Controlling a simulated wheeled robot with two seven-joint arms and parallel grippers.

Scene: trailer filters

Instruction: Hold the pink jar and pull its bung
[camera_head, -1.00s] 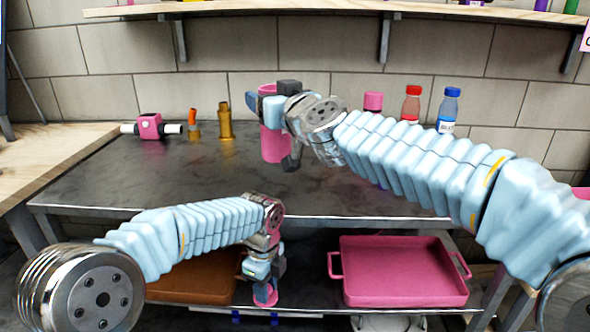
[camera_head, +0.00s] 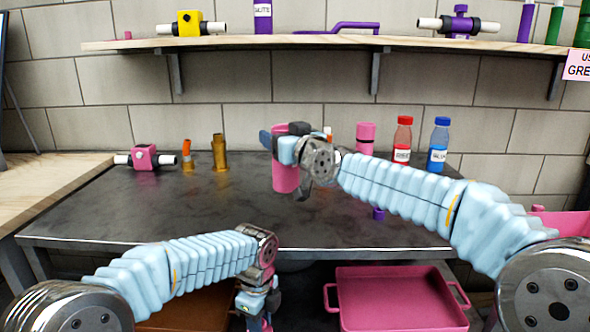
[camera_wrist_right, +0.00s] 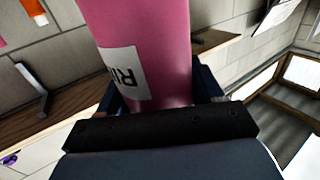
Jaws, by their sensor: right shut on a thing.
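A pink jar (camera_head: 286,178) is held upright above the dark table by my right gripper (camera_head: 290,155), which is shut on it. In the right wrist view the pink jar (camera_wrist_right: 145,45) fills the space beyond the jaws, with part of a white label showing. The jar's top is partly hidden by the gripper in the head view, and I cannot make out a bung. My left gripper (camera_head: 256,308) hangs low in front of the table edge, pointing down. Its fingertips are at the bottom of the frame, with some pink by them; I cannot tell whether it is shut.
A second pink container (camera_head: 365,137), a red-capped bottle (camera_head: 402,140) and a blue-capped bottle (camera_head: 438,145) stand at the back. A pink valve block (camera_head: 145,158) and brass fittings (camera_head: 218,152) stand left. A pink tray (camera_head: 395,300) lies below. The table's left middle is clear.

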